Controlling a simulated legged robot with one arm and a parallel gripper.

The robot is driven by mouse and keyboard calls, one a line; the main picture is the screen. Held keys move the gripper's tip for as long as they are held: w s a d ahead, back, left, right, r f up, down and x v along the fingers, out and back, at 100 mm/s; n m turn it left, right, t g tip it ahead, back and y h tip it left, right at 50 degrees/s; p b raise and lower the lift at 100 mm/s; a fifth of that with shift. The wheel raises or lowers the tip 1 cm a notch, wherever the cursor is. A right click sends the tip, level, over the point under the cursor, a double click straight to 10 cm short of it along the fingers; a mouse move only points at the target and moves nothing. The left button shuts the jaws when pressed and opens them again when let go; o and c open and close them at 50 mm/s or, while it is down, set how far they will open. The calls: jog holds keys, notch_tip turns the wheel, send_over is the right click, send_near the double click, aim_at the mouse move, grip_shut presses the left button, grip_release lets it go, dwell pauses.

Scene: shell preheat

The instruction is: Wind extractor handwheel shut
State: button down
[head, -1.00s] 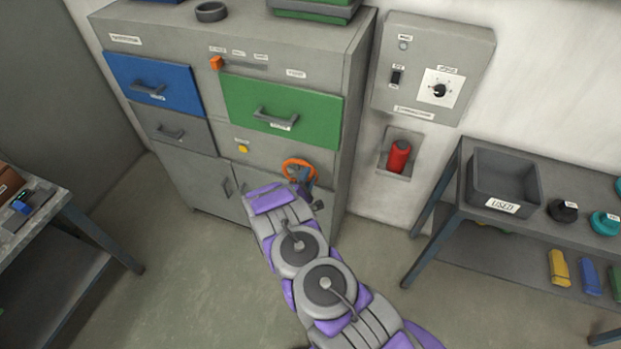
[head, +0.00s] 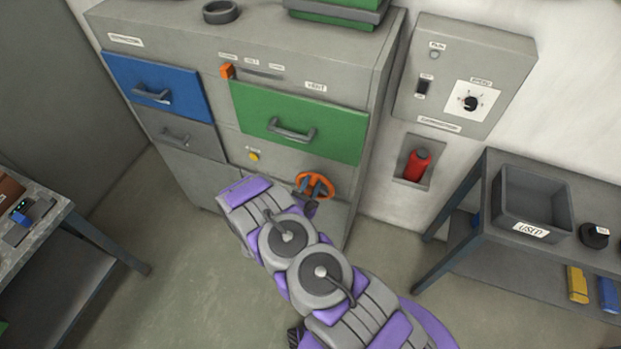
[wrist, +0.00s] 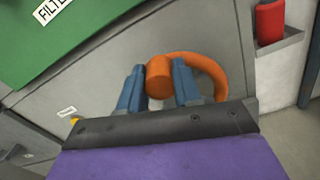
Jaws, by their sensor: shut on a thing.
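The orange handwheel (head: 314,186) is on the lower right of the grey cabinet front, below the green drawer. In the wrist view its rim curves to the right behind an orange knob (wrist: 159,77). My gripper (wrist: 159,86) has its two blue fingers on either side of the knob, shut on it. In the head view my gripper is mostly hidden behind my own arm, close below the wheel. The lower part of the wheel is hidden in the wrist view.
A green drawer (head: 299,123) and a blue drawer (head: 157,87) are closed above. A red bottle (head: 418,165) sits in a wall niche to the right. A shelf table with a grey bin (head: 531,199) stands further right. Open floor lies left of my arm.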

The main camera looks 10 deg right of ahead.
jog(key=shift+a+f+n, duration=0.2)
jog(key=shift+a+n, duration=0.05)
jog(key=shift+n, duration=0.15)
jog(key=c, duration=1.2)
grip_release()
jog(key=shift+c, duration=0.2)
jog(key=o, duration=0.3)
jog(key=shift+w+a+f, duration=0.1)
jog(key=shift+w, duration=0.1)
jog(key=shift+o, duration=0.8)
jog(key=shift+s+a, duration=0.1)
jog(key=shift+s, duration=0.1)
